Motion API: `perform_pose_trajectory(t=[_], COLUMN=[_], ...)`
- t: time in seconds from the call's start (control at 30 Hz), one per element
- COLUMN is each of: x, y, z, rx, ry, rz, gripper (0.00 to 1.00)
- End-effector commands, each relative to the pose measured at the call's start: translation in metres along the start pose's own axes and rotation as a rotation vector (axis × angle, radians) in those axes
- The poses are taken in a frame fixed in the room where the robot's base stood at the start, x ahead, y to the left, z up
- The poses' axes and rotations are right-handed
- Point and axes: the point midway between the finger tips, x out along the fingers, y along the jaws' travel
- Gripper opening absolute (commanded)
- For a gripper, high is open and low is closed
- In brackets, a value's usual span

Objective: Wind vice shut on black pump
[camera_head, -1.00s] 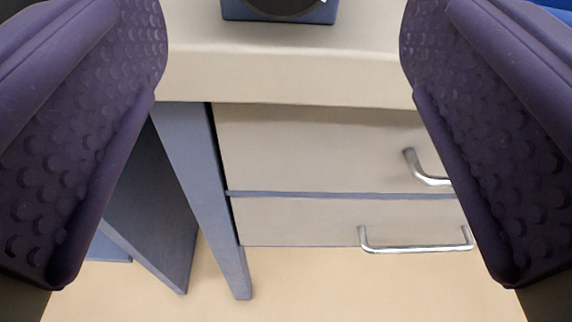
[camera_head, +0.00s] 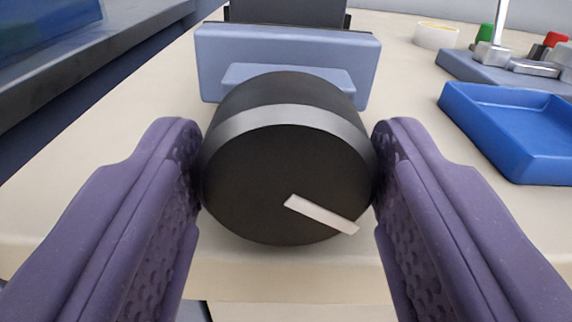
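The vice (camera_head: 212,60) is a blue-grey block on the bench top in the upper middle. Its round black hand knob (camera_head: 270,185) faces me and carries a white pointer bar that slants down to the right. My gripper (camera_head: 288,175) has one purple finger on each side of the knob, with the fingertips against its left and right rims. A black body (camera_head: 285,11), apparently the pump, shows behind the front jaw. It is cut off by the top of the picture, so its contact with the jaws is hidden.
A blue tray (camera_head: 515,165) lies on the bench to the right. Behind it stand a grey fixture with a metal post, green and red caps (camera_head: 555,39), and a roll of tape (camera_head: 436,35). The pale bench top (camera_head: 110,150) is clear left of the vice.

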Motion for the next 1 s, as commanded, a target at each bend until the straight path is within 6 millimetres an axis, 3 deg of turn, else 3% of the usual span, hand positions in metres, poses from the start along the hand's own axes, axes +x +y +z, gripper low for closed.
perform_pose_trajectory(t=[0.03,0.13,0.17,0.27,0.6,0.9,0.93,1.0], x=[-0.0001,-0.0001,-0.0001,0.0002,0.0003,0.0001,0.0001,0.0001], y=[0.0,0.0,0.0,0.0008,0.0006,-0.0003,-0.0003,-0.0003], z=[0.0,0.0,0.0,0.0012,0.0032,-0.0003,-0.0003,-0.0003], rx=[0.0,0.0,0.0,0.033,0.449,0.473,0.473,0.472], ry=[0.0,0.0,0.0,0.001,0.003,0.0,0.0,0.0], rz=[0.0,0.0,0.0,0.002,0.001,-0.001,-0.001,-0.001], gripper=[0.43,0.2,0.2,0.2,0.2,0.2,0.52,0.68])
